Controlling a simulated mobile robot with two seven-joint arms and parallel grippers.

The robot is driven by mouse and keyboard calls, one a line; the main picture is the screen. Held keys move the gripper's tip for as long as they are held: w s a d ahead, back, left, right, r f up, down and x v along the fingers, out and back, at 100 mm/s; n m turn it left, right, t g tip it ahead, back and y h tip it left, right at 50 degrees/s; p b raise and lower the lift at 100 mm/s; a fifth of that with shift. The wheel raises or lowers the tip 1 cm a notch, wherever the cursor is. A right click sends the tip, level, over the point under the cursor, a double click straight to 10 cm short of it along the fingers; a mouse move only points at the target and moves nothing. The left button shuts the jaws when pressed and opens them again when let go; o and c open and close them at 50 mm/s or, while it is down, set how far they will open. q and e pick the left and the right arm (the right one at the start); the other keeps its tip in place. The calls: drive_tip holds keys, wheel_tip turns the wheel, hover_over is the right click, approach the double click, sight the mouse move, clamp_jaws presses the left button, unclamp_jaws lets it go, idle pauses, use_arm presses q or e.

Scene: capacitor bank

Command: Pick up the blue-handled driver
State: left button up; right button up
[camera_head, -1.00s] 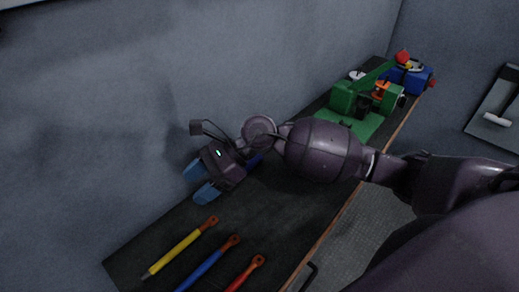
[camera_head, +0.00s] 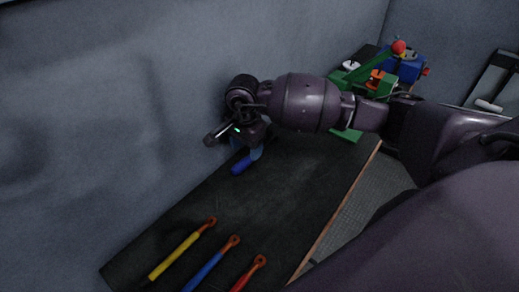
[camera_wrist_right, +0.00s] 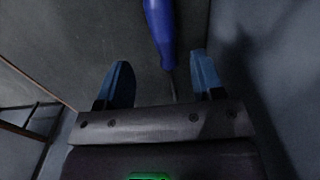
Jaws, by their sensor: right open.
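The blue-handled driver (camera_head: 241,166) lies on the dark bench top by the wall, partly hidden under my right gripper (camera_head: 248,152) in the head view. In the right wrist view its blue handle (camera_wrist_right: 160,30) comes in from the top, and a thin dark shaft runs between the blue fingers. My right gripper (camera_wrist_right: 159,72) is open, with a finger on either side of the driver and a gap to each. Whether the fingers reach down to the bench is hard to tell. My left gripper is not in view.
Yellow (camera_head: 178,252), blue (camera_head: 209,266) and red (camera_head: 246,277) tools with orange ends lie at the bench's near end. Green equipment (camera_head: 377,84) and a blue unit (camera_head: 409,68) stand at the far end. The wall is close on the left. The middle of the bench (camera_head: 290,190) is clear.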

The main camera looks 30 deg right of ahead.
sight(248, 159)
drive_tip(key=shift+f, duration=0.5)
drive_tip(key=shift+w+f+p, duration=0.15)
drive_tip(key=shift+f+p, duration=0.15)
drive_tip(key=shift+f, duration=0.9)
drive_tip(key=shift+w+f+p, duration=0.15)
drive_tip(key=shift+f+p, duration=0.1)
drive_tip(key=shift+f, duration=0.95)
drive_tip(key=c, duration=1.1)
drive_tip(key=shift+r, duration=0.1)
drive_tip(key=shift+s+d+r+b, duration=0.15)
drive_tip(key=shift+r+b, duration=0.2)
wheel_tip(248, 159, up, 6)
drive_tip(key=shift+f+b, duration=0.1)
drive_tip(key=shift+b, duration=0.3)
drive_tip(key=s+d+b, duration=0.1)
drive_tip(key=s+d, duration=0.1)
drive_tip(key=s, duration=0.4)
drive_tip(key=s+d, duration=0.2)
drive_tip(key=s, duration=0.4)
drive_tip(key=s+d+b, duration=0.1)
drive_tip(key=s+d, duration=0.1)
drive_tip(key=s, duration=0.4)
drive_tip(key=shift+s+d+r+b, duration=0.2)
drive_tip(key=shift+s+b, duration=0.1)
